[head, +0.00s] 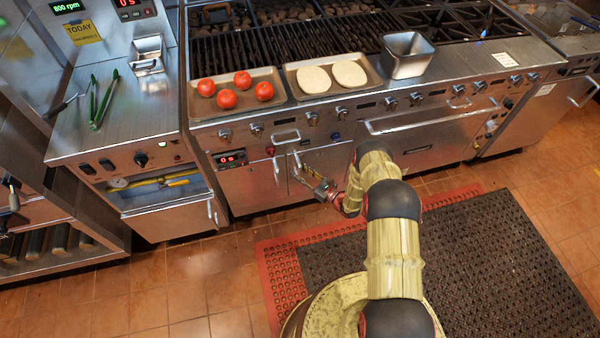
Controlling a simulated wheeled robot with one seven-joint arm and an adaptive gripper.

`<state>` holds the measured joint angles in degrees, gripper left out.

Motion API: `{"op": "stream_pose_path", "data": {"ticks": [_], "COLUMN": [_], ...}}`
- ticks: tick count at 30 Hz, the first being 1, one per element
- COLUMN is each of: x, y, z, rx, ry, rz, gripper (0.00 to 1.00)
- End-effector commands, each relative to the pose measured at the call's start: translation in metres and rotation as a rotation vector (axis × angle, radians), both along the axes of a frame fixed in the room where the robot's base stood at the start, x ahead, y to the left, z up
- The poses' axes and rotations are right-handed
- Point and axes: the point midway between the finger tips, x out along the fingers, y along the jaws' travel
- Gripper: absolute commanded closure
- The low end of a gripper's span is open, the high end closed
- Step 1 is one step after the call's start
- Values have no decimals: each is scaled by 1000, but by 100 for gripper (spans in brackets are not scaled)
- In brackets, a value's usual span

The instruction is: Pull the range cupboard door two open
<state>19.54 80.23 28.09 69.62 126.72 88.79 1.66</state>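The range (360,125) has a low cupboard with two steel doors at its left part. The left door (248,190) has a vertical handle (277,172) near its right edge. The right door (330,160) looks closed, and it is partly hidden behind my arm. Its handle is near its left edge, by my gripper. No number shows on either door, so I cannot tell which is door two.
Trays with tomatoes (242,77) and pale flat rounds (314,80), and a metal container (407,55), stand along the range's front ledge. An oven door with a long handle (430,118) is to the right. A dark mat with a red border (440,270) covers the floor.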

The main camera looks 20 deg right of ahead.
Motion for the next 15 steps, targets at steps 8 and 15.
{"op": "stream_pose_path", "data": {"ticks": [8,15], "x": [0,0], "y": [0,0], "z": [0,0], "rx": [0,0], "ry": [0,0], "rz": [0,0], "gripper": [83,97]}}
